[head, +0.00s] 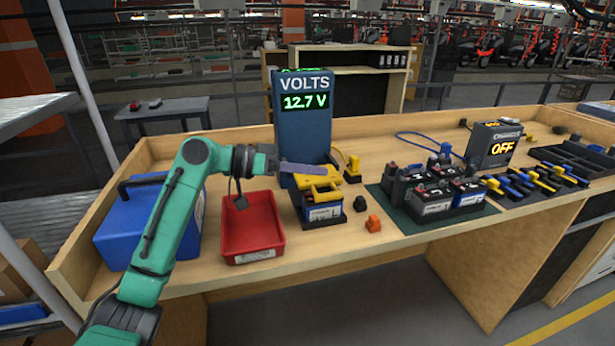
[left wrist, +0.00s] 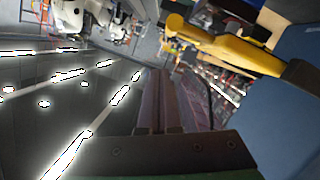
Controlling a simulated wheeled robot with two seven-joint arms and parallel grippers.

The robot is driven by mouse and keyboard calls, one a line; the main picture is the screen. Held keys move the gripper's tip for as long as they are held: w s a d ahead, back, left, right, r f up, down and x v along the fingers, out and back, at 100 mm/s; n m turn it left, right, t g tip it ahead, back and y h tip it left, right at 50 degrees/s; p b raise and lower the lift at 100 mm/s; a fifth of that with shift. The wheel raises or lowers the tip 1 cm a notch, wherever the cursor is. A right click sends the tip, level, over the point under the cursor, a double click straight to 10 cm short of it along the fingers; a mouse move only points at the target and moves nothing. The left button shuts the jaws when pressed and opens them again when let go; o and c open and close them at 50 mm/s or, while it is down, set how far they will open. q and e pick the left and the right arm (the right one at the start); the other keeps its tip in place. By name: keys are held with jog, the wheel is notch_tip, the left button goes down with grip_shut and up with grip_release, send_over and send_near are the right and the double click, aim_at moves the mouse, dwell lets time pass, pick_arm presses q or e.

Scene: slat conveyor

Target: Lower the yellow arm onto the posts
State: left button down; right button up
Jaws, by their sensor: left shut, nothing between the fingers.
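The yellow arm (head: 318,184) lies low over the top of a battery (head: 323,212) in a dark holder, in front of the blue tester tower (head: 303,122). The tower's display reads 12.7 V. The posts are too small to make out under the arm. My left gripper (head: 322,169) is shut and empty, its fingers just above and behind the yellow arm; I cannot tell if they touch it. In the left wrist view the shut fingers (left wrist: 155,100) are beside the yellow arm (left wrist: 230,50). My right gripper is out of view.
A red tray (head: 252,245) and a blue cooler-like box (head: 150,222) stand left of the battery. A small orange part (head: 373,224) lies to its right. A green mat (head: 405,222) holds several batteries, with a charger (head: 494,146) showing OFF behind.

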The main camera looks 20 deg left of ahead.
aim_at(315, 195)
pick_arm(q)
jog(key=shift+s+d+f+m+b, duration=0.1)
jog(key=shift+s+f+m+b, duration=0.2)
jog(key=shift+s+f+b, duration=0.25)
jog(key=shift+w+d+f+b, duration=0.1)
jog(key=shift+w+f+b, duration=0.05)
jog(key=shift+f+b, duration=0.3)
jog(key=f+b, duration=0.1)
jog(key=w+f+m+b, duration=0.1)
jog(key=shift+w+f+m+t+y+b, duration=0.15)
jog(key=shift+m+t+y+b, duration=0.15)
jog(key=shift+y+b, duration=0.1)
jog(key=shift+s+d, duration=0.1)
jog(key=shift+s, duration=0.25)
jog(key=shift+s+m+b, duration=0.15)
jog(key=shift+m+b, duration=0.15)
jog(key=shift+b, duration=0.05)
jog(key=shift+f, duration=0.1)
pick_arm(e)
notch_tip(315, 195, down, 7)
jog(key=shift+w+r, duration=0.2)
pick_arm(q)
jog(key=shift+f, duration=0.15)
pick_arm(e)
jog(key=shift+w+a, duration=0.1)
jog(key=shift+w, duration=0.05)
